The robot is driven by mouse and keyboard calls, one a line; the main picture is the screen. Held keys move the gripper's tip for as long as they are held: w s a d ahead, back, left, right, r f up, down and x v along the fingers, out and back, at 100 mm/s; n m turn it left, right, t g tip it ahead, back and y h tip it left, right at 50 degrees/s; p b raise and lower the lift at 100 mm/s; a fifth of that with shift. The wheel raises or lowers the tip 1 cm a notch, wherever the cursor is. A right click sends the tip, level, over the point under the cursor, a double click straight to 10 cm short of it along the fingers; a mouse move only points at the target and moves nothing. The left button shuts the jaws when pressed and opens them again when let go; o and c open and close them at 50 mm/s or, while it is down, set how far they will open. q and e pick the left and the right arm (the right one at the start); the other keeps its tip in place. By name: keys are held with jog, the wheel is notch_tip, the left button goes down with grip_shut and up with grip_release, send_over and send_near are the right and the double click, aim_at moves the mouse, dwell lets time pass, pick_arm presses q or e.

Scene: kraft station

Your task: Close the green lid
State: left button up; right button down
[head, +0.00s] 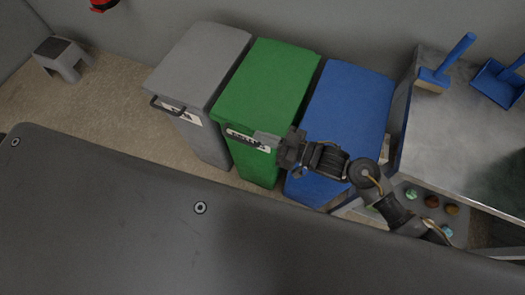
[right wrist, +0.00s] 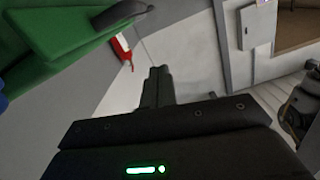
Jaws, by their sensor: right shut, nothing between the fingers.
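The green bin stands between a grey and a blue bin in the head view, and its green lid (head: 268,85) lies flat over the top. My right gripper (head: 262,141) is at the front edge of the green bin, over its label and front handle area. In the right wrist view the fingers (right wrist: 157,85) are together with nothing between them. Part of the green bin (right wrist: 70,30) shows there at the upper left, beside the fingers. Whether the gripper touches the lid I cannot tell. My left gripper is not in view.
The grey bin (head: 200,65) is on the left, the blue bin (head: 345,105) on the right, both with lids down. A metal table (head: 460,130) holds a blue brush (head: 450,60) and a blue dustpan (head: 497,82). A step stool (head: 63,58) stands far left. A dark surface fills the front.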

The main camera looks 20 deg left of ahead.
jog(key=s+d+r, duration=0.3)
jog(key=s+r, duration=0.9)
jog(key=s, duration=0.1)
jog(key=shift+s+d+p, duration=0.25)
jog(key=shift+s+p, duration=0.05)
